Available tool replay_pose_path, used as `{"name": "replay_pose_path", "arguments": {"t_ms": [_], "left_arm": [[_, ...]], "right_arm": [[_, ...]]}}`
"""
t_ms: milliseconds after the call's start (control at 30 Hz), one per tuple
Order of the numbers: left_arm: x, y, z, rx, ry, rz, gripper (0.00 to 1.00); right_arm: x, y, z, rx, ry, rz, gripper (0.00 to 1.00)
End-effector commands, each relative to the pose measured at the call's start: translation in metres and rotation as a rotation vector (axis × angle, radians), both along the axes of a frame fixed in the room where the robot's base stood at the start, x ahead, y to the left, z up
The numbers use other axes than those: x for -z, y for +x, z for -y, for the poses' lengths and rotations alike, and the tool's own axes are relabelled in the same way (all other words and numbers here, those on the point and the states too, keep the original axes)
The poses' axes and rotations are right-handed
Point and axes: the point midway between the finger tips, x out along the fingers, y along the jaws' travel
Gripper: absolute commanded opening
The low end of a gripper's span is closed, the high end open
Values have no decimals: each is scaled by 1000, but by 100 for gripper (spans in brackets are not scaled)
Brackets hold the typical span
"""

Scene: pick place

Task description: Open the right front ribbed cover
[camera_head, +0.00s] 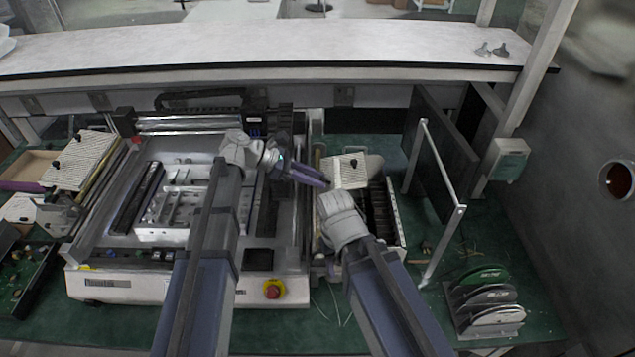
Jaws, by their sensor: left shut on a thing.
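The right ribbed cover (344,168) is a pale, ridged plate with a small black knob, at the right feeder beside the machine. It looks tilted. My left gripper (324,182) reaches over the machine from the left, its purple-grey fingers closed at the cover's left edge. It looks shut on that edge, though the contact is small in view. My right arm's wrist (342,218) is just in front of the cover and hides part of the feeder below. The right gripper's fingers are hidden behind that wrist.
Another ribbed cover (84,160) lies at the left of the machine (125,288). A red emergency button (272,289) is on the front panel. A metal-framed dark panel (440,140) stands to the right. A rack of discs (487,300) sits at the front right.

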Motion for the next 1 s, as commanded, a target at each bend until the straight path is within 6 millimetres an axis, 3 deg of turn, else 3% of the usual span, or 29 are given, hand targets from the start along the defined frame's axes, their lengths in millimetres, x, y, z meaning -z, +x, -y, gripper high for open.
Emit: {"name": "replay_pose_path", "arguments": {"t_ms": [100,300,833,867,1000], "left_arm": [[7,0,-7,-2,-40,-1,0],[5,-1,-15,1,-92,1,0],[3,-1,-17,2,-112,2,0],[3,-1,-17,2,-112,2,31],[3,-1,-17,1,-114,2,47]], "right_arm": [[14,0,0,0,0,0,50],[23,0,0,1,0,0,50],[25,0,0,1,0,0,50],[25,0,0,1,0,0,50],[25,0,0,1,0,0,50]]}}
